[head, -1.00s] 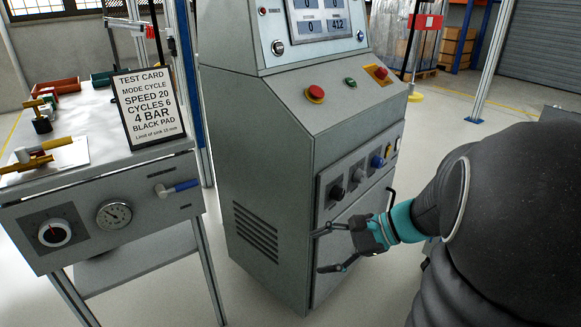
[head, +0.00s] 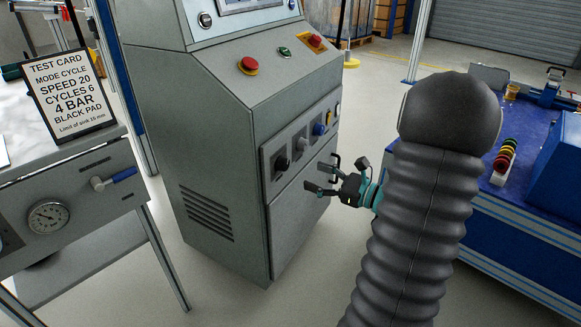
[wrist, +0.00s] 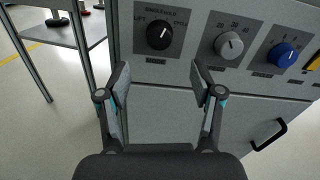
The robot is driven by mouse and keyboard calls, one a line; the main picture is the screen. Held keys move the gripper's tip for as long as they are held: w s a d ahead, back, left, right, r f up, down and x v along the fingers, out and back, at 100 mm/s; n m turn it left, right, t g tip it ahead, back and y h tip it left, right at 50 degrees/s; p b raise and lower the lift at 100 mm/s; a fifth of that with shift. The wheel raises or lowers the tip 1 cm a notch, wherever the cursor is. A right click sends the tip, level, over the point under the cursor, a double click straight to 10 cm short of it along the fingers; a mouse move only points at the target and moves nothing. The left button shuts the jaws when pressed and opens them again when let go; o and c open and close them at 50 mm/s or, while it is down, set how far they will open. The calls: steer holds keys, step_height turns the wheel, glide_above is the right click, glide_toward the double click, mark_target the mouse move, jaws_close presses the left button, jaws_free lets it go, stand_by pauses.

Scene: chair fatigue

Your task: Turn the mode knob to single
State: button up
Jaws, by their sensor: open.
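In the wrist view the knob (wrist: 159,36) has a white mark pointing up and slightly right, among small labels that are hard to read. My gripper (head: 321,174) is open and empty in front of the cabinet, to the right of and below the knob in the head view. In the wrist view my gripper (wrist: 161,75) has its fingers spread below the knob, apart from it.
A grey knob (wrist: 228,45) and a blue knob (wrist: 283,55) sit right of the black one. A black door handle (wrist: 268,134) is lower right. A test card (head: 68,95) reads "mode cycle". A blue bench (head: 500,240) stands at right.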

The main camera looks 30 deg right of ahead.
mark_target(287, 166)
steer(key=x, duration=0.8)
steer(key=shift+w+a, duration=0.1)
steer(key=shift+w, duration=0.1)
steer(key=c, duration=1.1)
